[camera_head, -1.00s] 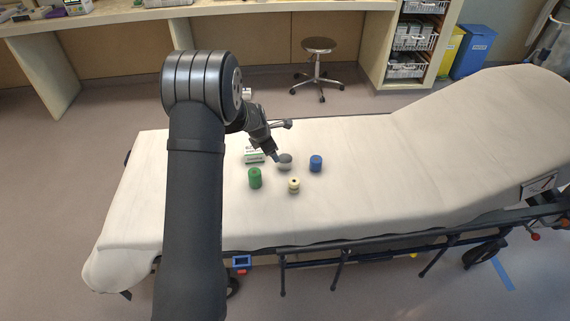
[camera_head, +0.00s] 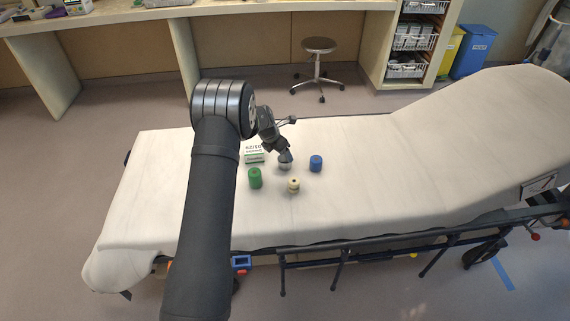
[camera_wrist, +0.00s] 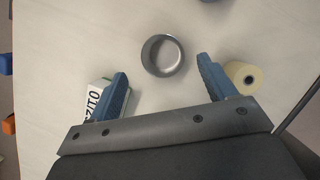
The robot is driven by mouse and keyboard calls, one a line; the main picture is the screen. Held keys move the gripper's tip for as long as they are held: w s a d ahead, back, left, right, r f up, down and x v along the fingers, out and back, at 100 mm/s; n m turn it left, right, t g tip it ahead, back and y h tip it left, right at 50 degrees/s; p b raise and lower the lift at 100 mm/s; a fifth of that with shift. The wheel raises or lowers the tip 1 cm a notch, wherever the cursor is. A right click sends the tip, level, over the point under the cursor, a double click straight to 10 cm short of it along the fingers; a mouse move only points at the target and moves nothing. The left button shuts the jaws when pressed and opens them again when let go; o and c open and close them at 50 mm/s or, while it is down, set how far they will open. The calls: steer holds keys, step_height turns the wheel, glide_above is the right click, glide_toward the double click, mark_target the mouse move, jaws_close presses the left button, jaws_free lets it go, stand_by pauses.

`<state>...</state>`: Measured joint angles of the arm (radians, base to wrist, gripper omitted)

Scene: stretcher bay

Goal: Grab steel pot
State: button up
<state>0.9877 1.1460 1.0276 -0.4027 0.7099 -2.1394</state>
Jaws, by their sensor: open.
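The steel pot (camera_wrist: 162,56) is a small round grey metal cup, seen from above in the wrist view, upright on the white stretcher sheet. In the head view the pot (camera_head: 285,167) is partly hidden by my gripper (camera_head: 286,157), which is just above it. In the wrist view my gripper (camera_wrist: 162,82) is open, with its two blue fingers apart. The pot lies between and a little beyond the fingertips, and nothing is held. I cannot tell the exact height of the fingers above it.
A white and green box (camera_head: 254,154) stands left of the pot, close to one finger in the wrist view. A cream roll (camera_head: 293,185) is near the other finger. A green cylinder (camera_head: 255,178) and a blue cylinder (camera_head: 316,163) stand nearby. The sheet (camera_head: 400,170) is clear to the right.

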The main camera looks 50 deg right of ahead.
mark_target(285, 159)
steer(key=shift+x, duration=3.05)
steer(key=shift+s+a, duration=0.15)
steer(key=c, duration=1.1)
steer(key=shift+o, duration=0.2)
